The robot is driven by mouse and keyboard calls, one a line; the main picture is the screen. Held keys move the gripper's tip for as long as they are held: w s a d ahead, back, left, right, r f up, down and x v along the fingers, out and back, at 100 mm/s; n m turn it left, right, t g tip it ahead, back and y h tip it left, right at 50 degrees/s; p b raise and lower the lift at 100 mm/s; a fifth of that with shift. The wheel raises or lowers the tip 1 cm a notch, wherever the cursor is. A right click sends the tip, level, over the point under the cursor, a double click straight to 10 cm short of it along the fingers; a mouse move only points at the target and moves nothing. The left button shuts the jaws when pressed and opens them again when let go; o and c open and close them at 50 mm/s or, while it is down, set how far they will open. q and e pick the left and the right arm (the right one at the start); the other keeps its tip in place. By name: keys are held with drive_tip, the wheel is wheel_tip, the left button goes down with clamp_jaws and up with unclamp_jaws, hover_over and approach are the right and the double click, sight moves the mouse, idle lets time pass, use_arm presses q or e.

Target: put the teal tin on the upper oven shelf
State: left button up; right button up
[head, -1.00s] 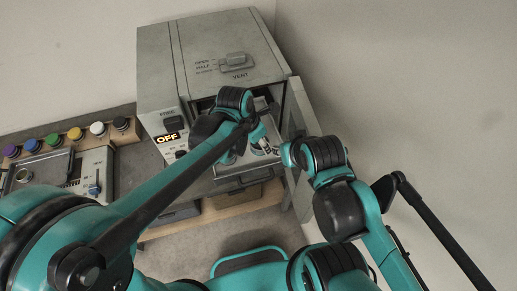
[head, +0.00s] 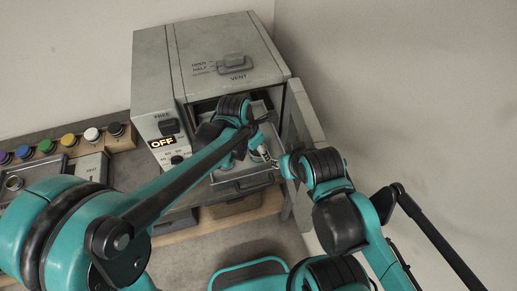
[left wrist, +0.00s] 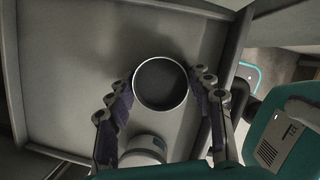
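In the left wrist view, a round open tin (left wrist: 160,83) with a pale rim and dark inside sits between the fingertips of my left gripper (left wrist: 161,90). The pads meet its rim on both sides; its side colour is hidden from above. A pale cylinder (left wrist: 145,145) with a bluish band shows nearer the wrist. In the head view, my left gripper (head: 260,150) points down over the pulled-out oven shelf (head: 240,183). My right gripper (head: 279,163) is at the shelf's right side, beside the open door; its fingers are too small to read.
The grey oven (head: 205,55) has a vent slider on top and an OFF display (head: 162,142). Its door (head: 303,125) stands open on the right. Several coloured knobs (head: 68,140) and a tray (head: 35,175) are on the left bench. A wall bounds the right.

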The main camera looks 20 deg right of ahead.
sight(250, 161)
use_arm(q)
drive_tip(key=shift+o, duration=0.6)
drive_tip(key=shift+r+p, duration=0.3)
drive_tip(key=p+v, duration=0.2)
drive_tip(key=v, duration=1)
drive_tip(key=s+a+f+m+t+y, duration=0.1)
drive_tip(key=s+a+m+t, duration=0.2)
drive_tip(key=a+m, duration=0.8)
drive_tip(key=s+a+m+t+y, duration=0.2)
drive_tip(key=s+a+m, duration=0.4)
drive_tip(key=a+m, duration=0.5)
drive_tip(key=a, duration=0.5)
drive_tip(key=shift+a+f+m+t, duration=0.4)
